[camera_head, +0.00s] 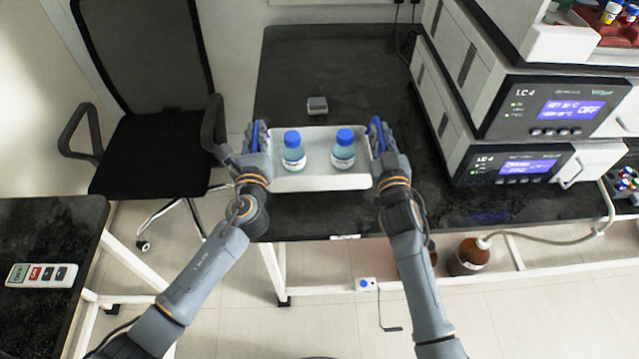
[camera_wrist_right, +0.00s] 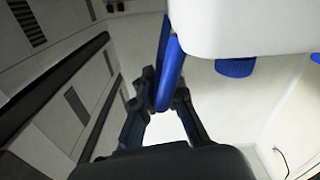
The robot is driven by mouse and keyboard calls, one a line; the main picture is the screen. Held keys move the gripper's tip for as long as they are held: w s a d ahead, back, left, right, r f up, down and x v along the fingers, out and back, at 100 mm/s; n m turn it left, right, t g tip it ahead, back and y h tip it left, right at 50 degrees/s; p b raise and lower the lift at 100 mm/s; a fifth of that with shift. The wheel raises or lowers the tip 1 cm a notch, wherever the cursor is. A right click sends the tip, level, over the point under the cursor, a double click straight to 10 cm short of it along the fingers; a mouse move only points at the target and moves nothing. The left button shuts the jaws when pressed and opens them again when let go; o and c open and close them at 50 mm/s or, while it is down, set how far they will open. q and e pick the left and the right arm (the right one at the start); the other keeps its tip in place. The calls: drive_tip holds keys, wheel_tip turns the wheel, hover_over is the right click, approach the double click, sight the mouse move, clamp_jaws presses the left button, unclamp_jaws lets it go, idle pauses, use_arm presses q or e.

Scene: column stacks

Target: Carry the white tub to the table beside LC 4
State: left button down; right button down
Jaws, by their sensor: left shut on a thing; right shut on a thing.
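The white tub (camera_head: 321,182) is level in front of me in the head view, over the front part of the black table (camera_head: 310,70) beside the LC 4 stack (camera_head: 515,105). I cannot tell whether it touches the table. Two bottles with blue caps, a left one (camera_head: 293,152) and a right one (camera_head: 343,150), stand upright in it. My left gripper (camera_head: 257,137) is shut at the tub's left end.
A small grey object (camera_head: 317,105) lies on the table just behind the tub. Brown bottles (camera_head: 468,257) stand on the floor below the table. A black office chair (camera_head: 150,150) is at left. Another black table (camera_head: 50,225) at lower left holds a remote-like device (camera_head: 42,275).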

use_arm(q)
drive_tip(key=shift+r, duration=0.2)
use_arm(e)
drive_tip(key=shift+r, duration=0.2)
use_arm(q)
drive_tip(key=shift+f, duration=0.2)
use_arm(e)
drive_tip(key=shift+f, duration=0.2)
